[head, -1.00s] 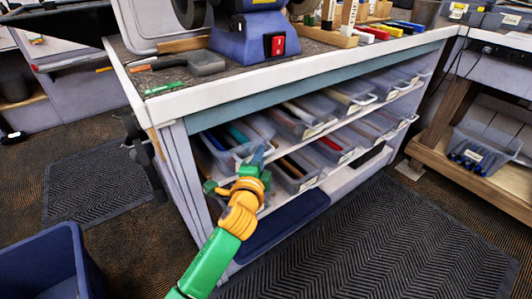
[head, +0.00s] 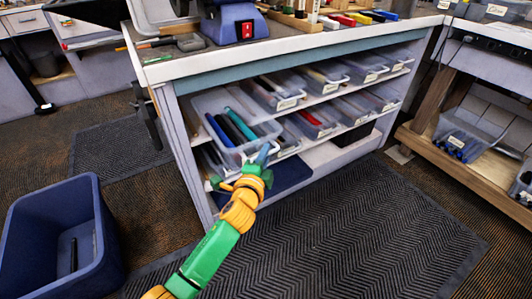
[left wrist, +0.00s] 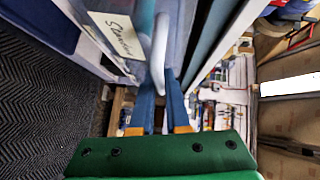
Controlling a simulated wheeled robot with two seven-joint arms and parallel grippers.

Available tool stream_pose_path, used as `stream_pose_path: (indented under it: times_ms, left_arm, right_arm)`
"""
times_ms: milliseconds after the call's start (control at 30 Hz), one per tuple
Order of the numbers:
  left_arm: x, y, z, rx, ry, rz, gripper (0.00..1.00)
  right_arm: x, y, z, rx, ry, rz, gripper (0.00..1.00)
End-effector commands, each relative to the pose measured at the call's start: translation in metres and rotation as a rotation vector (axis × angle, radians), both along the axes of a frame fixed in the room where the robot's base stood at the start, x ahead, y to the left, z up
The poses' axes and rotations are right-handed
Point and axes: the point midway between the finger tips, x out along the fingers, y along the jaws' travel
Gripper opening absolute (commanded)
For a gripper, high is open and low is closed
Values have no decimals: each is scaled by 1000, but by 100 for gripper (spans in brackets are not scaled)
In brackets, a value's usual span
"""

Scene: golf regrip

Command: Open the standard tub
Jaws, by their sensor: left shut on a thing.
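The standard tub (head: 207,104) is a clear plastic tub holding several blue, teal and dark grips. In the head view it sticks out well past the front of the upper shelf, at the left end of the bench. In the left wrist view its label (left wrist: 116,34) reads "Standard". My left gripper (head: 265,155) is at the tub's front. Its blue fingers are shut on the tub's white handle (left wrist: 159,50), which shows between them in the wrist view. My arm hides part of the shelf below. My right gripper is not in view.
Other clear tubs (head: 272,96) fill the shelves to the right. A blue bin (head: 40,222) stands on the floor at the left, with a dark stick inside. A black ridged mat (head: 360,220) lies in front of the bench, and its floor area is clear.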

Motion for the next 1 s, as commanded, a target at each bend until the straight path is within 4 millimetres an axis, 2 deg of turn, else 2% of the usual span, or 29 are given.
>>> stream_pose_path:
  times_ms: [500,533,600,633,900,1000]
  left_arm:
    - [0,0,0,0,0,0,0]
    - [0,0,0,0,0,0,19]
    - [0,0,0,0,0,0,38]
    - [0,0,0,0,0,0,43]
    - [-1,0,1,0,-1,0,43]
    - [-11,2,4,0,0,-1,43]
  right_arm:
    - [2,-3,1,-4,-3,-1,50]
    - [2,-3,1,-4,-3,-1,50]
    - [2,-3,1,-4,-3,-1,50]
    - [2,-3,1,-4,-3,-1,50]
    - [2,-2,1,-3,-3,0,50]
    - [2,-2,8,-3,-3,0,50]
